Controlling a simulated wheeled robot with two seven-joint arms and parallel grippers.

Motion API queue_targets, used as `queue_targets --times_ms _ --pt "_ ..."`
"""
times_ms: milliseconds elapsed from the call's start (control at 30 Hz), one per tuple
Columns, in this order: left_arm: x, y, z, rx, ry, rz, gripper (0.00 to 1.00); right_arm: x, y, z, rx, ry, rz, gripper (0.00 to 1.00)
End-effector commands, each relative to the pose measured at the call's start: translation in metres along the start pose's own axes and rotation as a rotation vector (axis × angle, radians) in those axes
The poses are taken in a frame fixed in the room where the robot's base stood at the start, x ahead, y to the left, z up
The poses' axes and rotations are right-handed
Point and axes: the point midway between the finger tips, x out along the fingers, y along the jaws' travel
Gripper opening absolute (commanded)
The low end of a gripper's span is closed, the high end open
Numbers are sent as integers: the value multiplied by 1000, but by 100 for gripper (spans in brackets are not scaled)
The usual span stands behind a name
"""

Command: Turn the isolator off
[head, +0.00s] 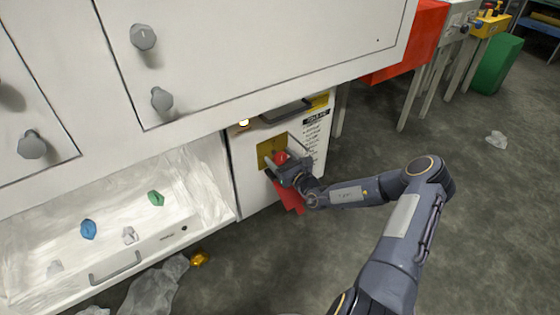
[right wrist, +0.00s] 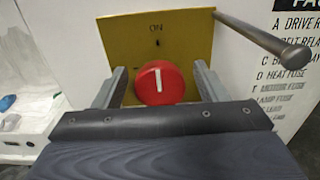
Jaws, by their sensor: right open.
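The isolator is a round red knob (right wrist: 160,83) on a yellow plate (right wrist: 185,30) on the white cabinet front. The plate reads ON above the knob, and the knob's white mark stands near upright, toward that word. In the head view the red knob (head: 281,157) shows just past my right gripper (head: 279,172). The gripper is open, with one finger on each side of the knob. In the wrist view I see gaps between knob and fingers. The knob's lower edge is partly hidden by my gripper body. My left gripper is not in view.
A grey rod (right wrist: 265,40) juts out at the plate's upper right, close to my right finger. A red piece (head: 290,197) hangs below my gripper. An open drawer (head: 125,255) with small coloured objects lies to the left. The floor (head: 480,220) at right is mostly clear.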

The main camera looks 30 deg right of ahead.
Motion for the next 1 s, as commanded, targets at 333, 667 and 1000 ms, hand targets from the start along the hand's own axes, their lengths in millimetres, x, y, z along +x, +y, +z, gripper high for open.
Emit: queue_targets --times_ms 333,667,1000 --pt "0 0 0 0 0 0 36 2 0 1 0 0 0 56" --pt "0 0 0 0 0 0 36 1 0 1 -1 0 1 22" --pt "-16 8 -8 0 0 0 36 2 2 5 -90 2 3 22"
